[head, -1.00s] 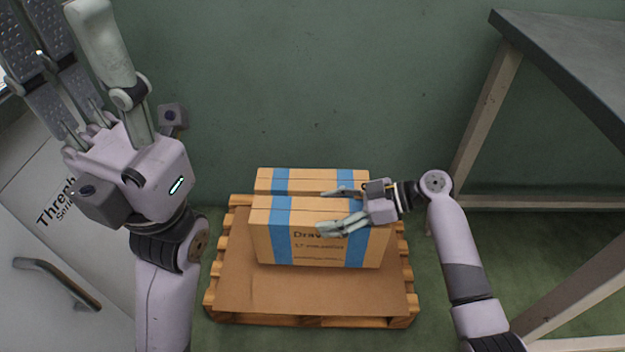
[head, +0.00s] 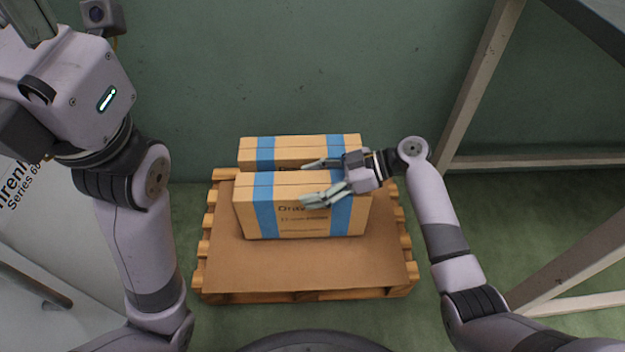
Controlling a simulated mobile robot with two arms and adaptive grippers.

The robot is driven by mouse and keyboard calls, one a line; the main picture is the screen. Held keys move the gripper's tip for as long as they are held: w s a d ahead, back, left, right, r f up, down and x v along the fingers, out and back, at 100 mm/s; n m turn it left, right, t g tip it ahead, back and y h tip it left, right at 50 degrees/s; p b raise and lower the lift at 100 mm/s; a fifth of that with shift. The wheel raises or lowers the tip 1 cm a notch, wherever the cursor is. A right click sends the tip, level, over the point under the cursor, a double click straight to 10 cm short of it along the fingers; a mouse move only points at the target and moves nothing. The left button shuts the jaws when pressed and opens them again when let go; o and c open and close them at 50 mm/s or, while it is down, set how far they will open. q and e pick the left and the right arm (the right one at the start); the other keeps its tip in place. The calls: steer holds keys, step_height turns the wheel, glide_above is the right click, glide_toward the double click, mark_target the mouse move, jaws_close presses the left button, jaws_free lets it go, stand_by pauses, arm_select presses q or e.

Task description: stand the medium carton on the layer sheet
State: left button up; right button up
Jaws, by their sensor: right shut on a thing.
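The carton in my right gripper is tan with two blue bands and dark print (head: 305,222). It is upright at the front of a similar carton, over the brown layer sheet (head: 300,270) on the pallet. My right gripper (head: 322,181) is shut on this carton near its top right, one finger across the front and one behind. The carton's lower edge looks at or close to the sheet; I cannot tell whether it touches. My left gripper (head: 65,85) is raised at the upper left, its fingers mostly cut off by the frame, apart from the cartons.
The second tan carton (head: 300,142) stands at the back of the pallet, partly hidden. The wooden pallet (head: 310,296) has bare sheet at its front. A green wall is behind. A grey-topped table (head: 590,25) with pale legs stands right; a white panel is left.

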steer(key=shift+f, duration=0.35)
steer(key=shift+f+b, duration=0.35)
steer(key=shift+b, duration=0.1)
steer(key=shift+f, duration=0.15)
steer(key=o, duration=2)
steer(key=shift+o, duration=0.2)
steer(key=shift+f, duration=0.15)
steer(key=v, duration=1.2)
